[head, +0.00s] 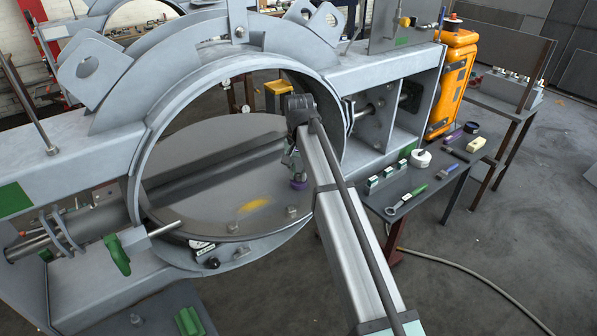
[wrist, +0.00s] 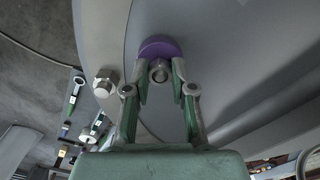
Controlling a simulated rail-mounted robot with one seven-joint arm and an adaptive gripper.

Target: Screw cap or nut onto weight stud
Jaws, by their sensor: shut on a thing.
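My gripper (wrist: 160,67) has its two fingers on either side of a small round silver cap or nut (wrist: 159,74) and is shut on it. A purple round weight (wrist: 154,48) lies just beyond the fingertips, behind the silver piece. In the head view, my gripper (head: 297,168) points down, with the purple weight (head: 299,184) directly under it at the right part of the grey damper plate (head: 215,205). The stud is hidden, and I cannot tell whether the silver piece touches it.
The large grey ring frame (head: 140,160) surrounds the plate closely. Two bolts (head: 291,211) (head: 232,227) stand near the front rim. A green-handled lever (head: 118,254) is at the left. A side table (head: 425,205) with a wrench (head: 405,200) and small parts is at the right.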

